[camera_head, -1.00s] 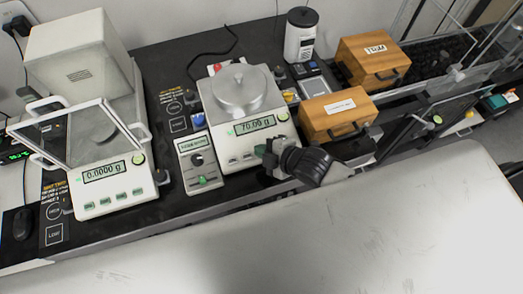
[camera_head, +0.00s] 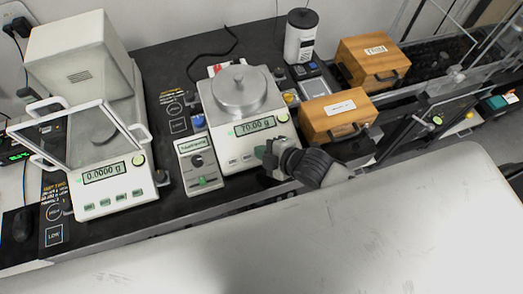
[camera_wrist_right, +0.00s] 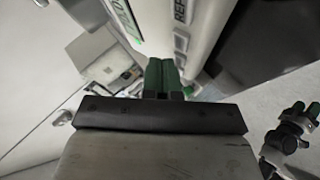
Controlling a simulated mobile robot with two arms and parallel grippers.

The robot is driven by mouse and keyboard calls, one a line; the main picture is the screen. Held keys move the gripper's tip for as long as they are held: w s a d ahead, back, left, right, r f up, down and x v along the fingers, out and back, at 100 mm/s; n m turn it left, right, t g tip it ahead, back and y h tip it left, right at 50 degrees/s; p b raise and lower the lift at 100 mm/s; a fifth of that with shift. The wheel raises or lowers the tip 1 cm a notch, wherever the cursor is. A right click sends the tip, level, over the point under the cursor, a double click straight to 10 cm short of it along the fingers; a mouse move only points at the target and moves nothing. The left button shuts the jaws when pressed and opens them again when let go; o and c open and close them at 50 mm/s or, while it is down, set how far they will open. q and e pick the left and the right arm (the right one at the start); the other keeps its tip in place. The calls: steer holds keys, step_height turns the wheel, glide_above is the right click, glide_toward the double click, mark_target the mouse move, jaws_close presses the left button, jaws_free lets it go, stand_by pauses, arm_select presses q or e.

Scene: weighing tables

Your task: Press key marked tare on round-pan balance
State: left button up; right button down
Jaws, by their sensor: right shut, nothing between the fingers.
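The round-pan balance (camera_head: 215,112) stands in the middle of the dark bench. Its display (camera_head: 255,126) reads about 70.00 g. A green-tipped gripper, apparently my left (camera_wrist_right: 304,110), shows at that view's right edge.
A small control box (camera_head: 199,165) stands directly left of the balance. Another balance with a glass shield (camera_head: 112,190), reading 0.0000 g, is farther left. Two wooden boxes (camera_head: 335,118) (camera_head: 372,62) and a white grinder-like device (camera_head: 299,40) stand to the right and behind.

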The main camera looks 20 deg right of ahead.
stand_by(0.8)
steer(key=shift+w+f, duration=0.1)
steer(key=shift+f, duration=0.3)
steer(key=shift+w+f+b, duration=0.1)
steer(key=shift+f+b, duration=0.2)
steer(key=shift+f, duration=0.1)
stand_by(0.4)
steer(key=shift+r, duration=0.1)
steer(key=shift+s+r+p, duration=0.25)
steer(key=shift+r+p, duration=0.45)
steer(key=shift+p, duration=0.3)
steer(key=shift+r, duration=0.1)
steer(key=r+p, duration=0.2)
steer(key=s+r+p, duration=0.1)
steer(key=r+p, duration=0.1)
steer(key=p, duration=0.1)
steer(key=shift+s+r, duration=0.2)
steer(key=shift+r, duration=0.1)
